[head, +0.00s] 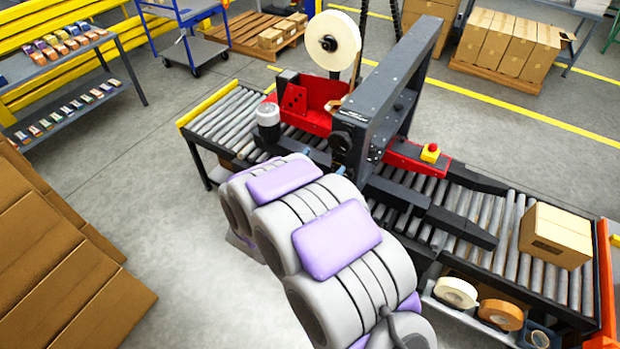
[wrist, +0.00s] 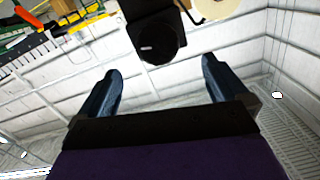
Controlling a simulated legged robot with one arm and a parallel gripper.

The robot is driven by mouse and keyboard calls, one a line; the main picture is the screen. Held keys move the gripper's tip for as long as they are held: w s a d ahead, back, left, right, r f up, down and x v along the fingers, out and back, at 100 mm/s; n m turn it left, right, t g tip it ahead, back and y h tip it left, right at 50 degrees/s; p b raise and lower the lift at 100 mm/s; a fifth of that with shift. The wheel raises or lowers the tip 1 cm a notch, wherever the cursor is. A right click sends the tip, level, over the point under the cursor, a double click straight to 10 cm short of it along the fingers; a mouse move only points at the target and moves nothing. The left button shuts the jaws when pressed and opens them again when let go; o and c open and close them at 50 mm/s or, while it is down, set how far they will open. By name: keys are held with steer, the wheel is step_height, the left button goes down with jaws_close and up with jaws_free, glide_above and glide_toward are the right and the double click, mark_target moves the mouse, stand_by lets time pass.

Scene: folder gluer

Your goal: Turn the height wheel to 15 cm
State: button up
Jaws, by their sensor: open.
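The machine is a red and black unit with a dark upright frame (head: 385,85) over a roller conveyor. A dark round knob (head: 342,141), which looks like the height wheel, sits on the near side of the frame's post. In the wrist view a black round wheel (wrist: 158,43) on a dark housing appears beyond my fingertips, roughly centred between them. My gripper (wrist: 158,66) is open with nothing between its fingers. The fingers look apart from the wheel, though the exact distance cannot be told. No height scale can be read.
A cardboard box (head: 556,235) lies on the right rollers, and tape rolls (head: 456,292) lie on a shelf below. A large tape reel (head: 332,41) stands above the machine. A red emergency stop (head: 430,152) is to the right. Stacked cardboard (head: 60,260) is at left; the floor between is clear.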

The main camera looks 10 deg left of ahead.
steer(key=shift+v, duration=2.6)
step_height(320, 180, down, 3)
steer(key=w+a+n+g+y+b, duration=0.1)
steer(key=w+a+g+y+b, duration=0.1)
steer(key=w+g+y+b, duration=0.25)
steer(key=s+d+f+n+g+b, duration=0.1)
steer(key=s+d+g+b, duration=0.2)
steer(key=s+d, duration=0.6)
steer(key=s+d+f+n+g+b, duration=0.2)
steer(key=s+d+g+b, duration=0.2)
steer(key=s, duration=1.3)
steer(key=s+d+f+n+g+b, duration=0.1)
steer(key=s+d+g+b, duration=0.3)
steer(key=s+d, duration=0.9)
steer(key=f+g+y, duration=0.1)
steer(key=g, duration=0.2)
steer(key=shift+d, duration=0.35)
